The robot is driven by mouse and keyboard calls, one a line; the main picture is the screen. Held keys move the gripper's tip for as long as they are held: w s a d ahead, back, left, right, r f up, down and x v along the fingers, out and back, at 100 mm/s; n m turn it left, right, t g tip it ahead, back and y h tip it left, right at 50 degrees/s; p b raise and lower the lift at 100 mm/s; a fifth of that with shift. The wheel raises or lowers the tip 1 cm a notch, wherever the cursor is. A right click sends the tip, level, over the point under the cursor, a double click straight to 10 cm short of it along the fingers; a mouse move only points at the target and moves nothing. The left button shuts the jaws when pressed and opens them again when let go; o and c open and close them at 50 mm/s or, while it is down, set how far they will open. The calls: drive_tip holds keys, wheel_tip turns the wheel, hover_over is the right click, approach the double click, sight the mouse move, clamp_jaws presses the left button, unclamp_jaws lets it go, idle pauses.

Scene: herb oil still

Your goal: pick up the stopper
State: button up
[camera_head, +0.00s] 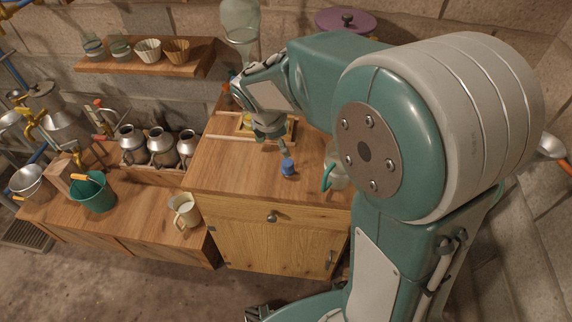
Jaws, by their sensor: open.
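A small blue piece (288,169), which looks like the stopper, stands on the wooden cabinet top (230,168) near its front edge. My gripper (275,142) hangs over the cabinet top, just behind and to the left of the blue piece. One finger reaches down close to it; whether they touch cannot be told. My gripper is open and nothing shows between its fingers. My own arm covers the right part of the cabinet top.
A clear jar with a green handle (329,176) stands to the right, partly hidden. A cream mug (184,211), a green bucket (93,192) and metal cans (161,146) stand at left. The cabinet top's left part is clear.

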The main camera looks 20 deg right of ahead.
sight(288, 161)
drive_tip(key=w+f+n, duration=0.1)
drive_tip(key=f, duration=0.2)
drive_tip(key=w+f+n, duration=0.2)
drive_tip(key=f, duration=0.1)
drive_tip(key=w+f+n, duration=0.1)
drive_tip(key=f, duration=0.3)
drive_tip(key=shift+w+h, duration=0.3)
drive_tip(key=shift+h, duration=0.1)
drive_tip(key=shift+s+d+x, duration=0.1)
drive_tip(key=shift+s+x, duration=0.05)
drive_tip(key=shift+x, duration=0.85)
drive_tip(key=shift+s+d+x, duration=0.1)
drive_tip(key=shift+s+x, duration=0.05)
drive_tip(key=shift+x, duration=0.9)
drive_tip(key=shift+s+d+x, duration=0.1)
drive_tip(key=shift+x, duration=0.9)
drive_tip(key=shift+g, duration=0.3)
drive_tip(key=c, duration=1.1)
drive_tip(key=shift+r, duration=0.7)
drive_tip(key=s+a+r, duration=0.3)
drive_tip(key=r, duration=0.1)
drive_tip(key=s+a+r, duration=0.2)
drive_tip(key=s+r, duration=0.2)
drive_tip(key=s+a+r, duration=0.3)
drive_tip(key=s, duration=0.1)
drive_tip(key=shift+a+r, duration=0.4)
